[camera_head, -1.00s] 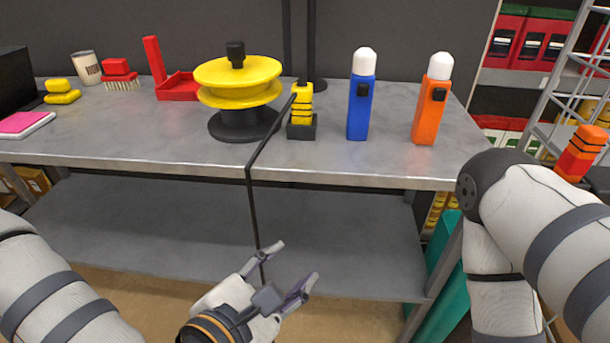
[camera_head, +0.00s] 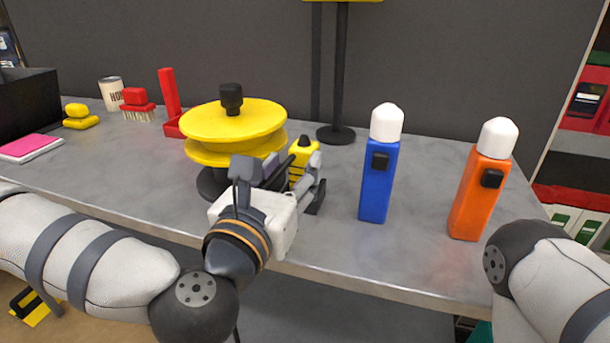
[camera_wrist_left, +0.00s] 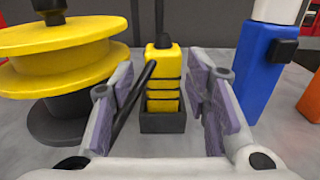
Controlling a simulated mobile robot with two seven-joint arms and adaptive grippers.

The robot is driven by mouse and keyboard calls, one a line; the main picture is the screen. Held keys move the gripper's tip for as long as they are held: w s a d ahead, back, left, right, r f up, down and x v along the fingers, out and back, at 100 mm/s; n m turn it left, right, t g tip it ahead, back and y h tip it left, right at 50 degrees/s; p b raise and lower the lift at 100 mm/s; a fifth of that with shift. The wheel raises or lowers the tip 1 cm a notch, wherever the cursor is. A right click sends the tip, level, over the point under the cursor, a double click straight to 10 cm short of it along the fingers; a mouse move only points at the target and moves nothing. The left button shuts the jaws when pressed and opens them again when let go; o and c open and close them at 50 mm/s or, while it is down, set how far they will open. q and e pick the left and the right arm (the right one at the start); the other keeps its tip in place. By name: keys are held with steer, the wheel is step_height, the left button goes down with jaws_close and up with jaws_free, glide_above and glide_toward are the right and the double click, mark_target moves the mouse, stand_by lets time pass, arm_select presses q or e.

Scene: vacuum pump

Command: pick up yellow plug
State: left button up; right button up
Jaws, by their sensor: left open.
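The yellow plug (camera_head: 303,157) stands upright in a dark holder on the grey workbench, partly hidden behind my left gripper in the head view. In the left wrist view the plug (camera_wrist_left: 162,80) shows black bands and a black top, and sits in its dark square holder (camera_wrist_left: 163,121). A black cable runs beside it. My left gripper (camera_head: 284,180) is open in front of the plug. In the left wrist view its fingers (camera_wrist_left: 168,92) lie on either side of the plug, with gaps on both sides. My right gripper is not in view.
A yellow spool (camera_head: 233,122) on a black base stands close to the left of the plug. A blue bottle-like device (camera_head: 377,180) and an orange one (camera_head: 477,197) with white caps stand to the right. A black pole (camera_head: 340,80) rises behind.

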mark_target(300, 158)
arm_select(q)
steer(key=x, duration=0.5)
steer(key=shift+w+d, duration=0.2)
steer(key=shift+d, duration=0.05)
steer(key=c, duration=1)
steer(key=shift+r, duration=0.1)
